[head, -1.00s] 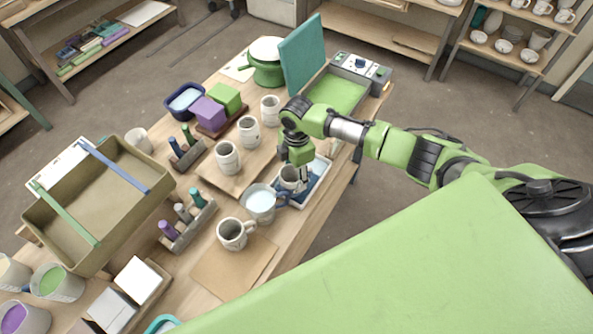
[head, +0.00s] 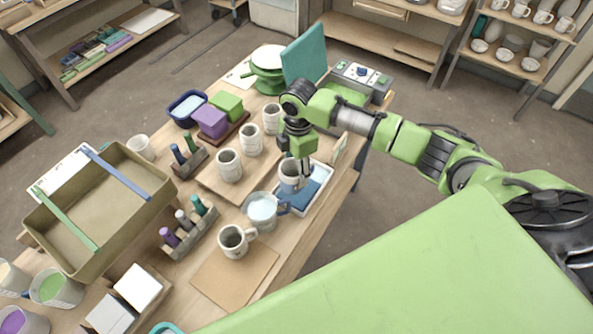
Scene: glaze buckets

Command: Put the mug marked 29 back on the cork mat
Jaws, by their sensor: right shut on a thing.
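My right gripper (head: 304,168) is shut on a pale grey mug (head: 290,177), at the mug's right side. The mug is upright and a little above a white tray (head: 311,205) with a blue cloth (head: 303,193) in it. I cannot read a number on it. A flat brown mat (head: 234,279), probably the cork mat, lies at the near edge of the table, with another mug (head: 233,241) at its far edge. My left gripper is not in view.
A bucket of pale liquid (head: 263,209) stands close to the left of the tray. Several mugs stand on a wooden board (head: 213,180). The near part of the brown mat is clear.

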